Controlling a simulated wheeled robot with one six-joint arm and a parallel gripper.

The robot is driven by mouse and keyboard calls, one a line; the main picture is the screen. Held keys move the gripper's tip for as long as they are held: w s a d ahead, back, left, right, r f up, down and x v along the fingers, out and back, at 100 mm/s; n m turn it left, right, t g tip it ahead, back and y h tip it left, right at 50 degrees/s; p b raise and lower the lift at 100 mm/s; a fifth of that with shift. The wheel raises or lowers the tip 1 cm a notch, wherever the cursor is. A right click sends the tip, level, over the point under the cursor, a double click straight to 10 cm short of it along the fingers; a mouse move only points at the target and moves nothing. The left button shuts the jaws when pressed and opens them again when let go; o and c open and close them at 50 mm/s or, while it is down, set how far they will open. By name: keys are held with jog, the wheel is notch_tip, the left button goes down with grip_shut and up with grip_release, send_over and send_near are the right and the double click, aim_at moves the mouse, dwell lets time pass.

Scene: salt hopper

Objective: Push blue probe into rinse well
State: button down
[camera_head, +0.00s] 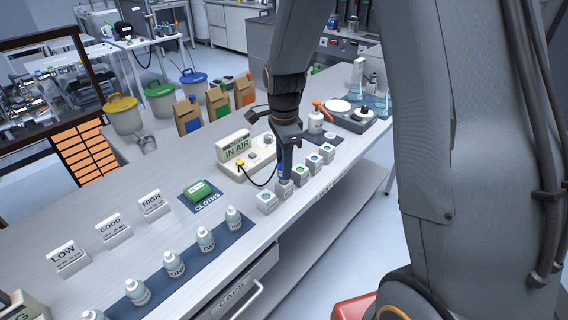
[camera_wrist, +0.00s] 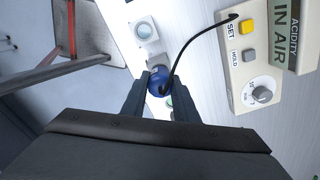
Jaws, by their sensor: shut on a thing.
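My gripper (camera_head: 284,168) is shut on the blue probe (camera_head: 283,178), which points down over a row of small white blocks. In the wrist view, my gripper (camera_wrist: 160,92) holds the probe's round blue head (camera_wrist: 159,78) between its two fingers. The probe is over the second white block (camera_head: 286,191) from the near end; whether its tip is inside that block is hidden. No label tells me which block is the rinse well.
The acidity meter (camera_head: 229,163) reads IN AIR, and a black cable links it to the probe. More white blocks (camera_head: 313,165) with coloured rings continue along the bench edge. Dropper bottles (camera_head: 205,240), a green cloth (camera_head: 197,191) and sign stands (camera_head: 113,230) stand nearer.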

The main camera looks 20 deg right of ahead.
jog(key=shift+f+b, duration=0.45)
jog(key=shift+f, duration=0.7)
jog(key=c, duration=0.8)
grip_release()
jog(key=shift+c, duration=0.2)
jog(key=shift+r, duration=0.1)
jog(key=shift+r+p, duration=2.05)
jog(key=shift+r, duration=0.9)
jog(key=shift+r, duration=0.1)
notch_tip(320, 180, up, 8)
jog(key=b, duration=0.3)
jog(key=shift+f, duration=0.2)
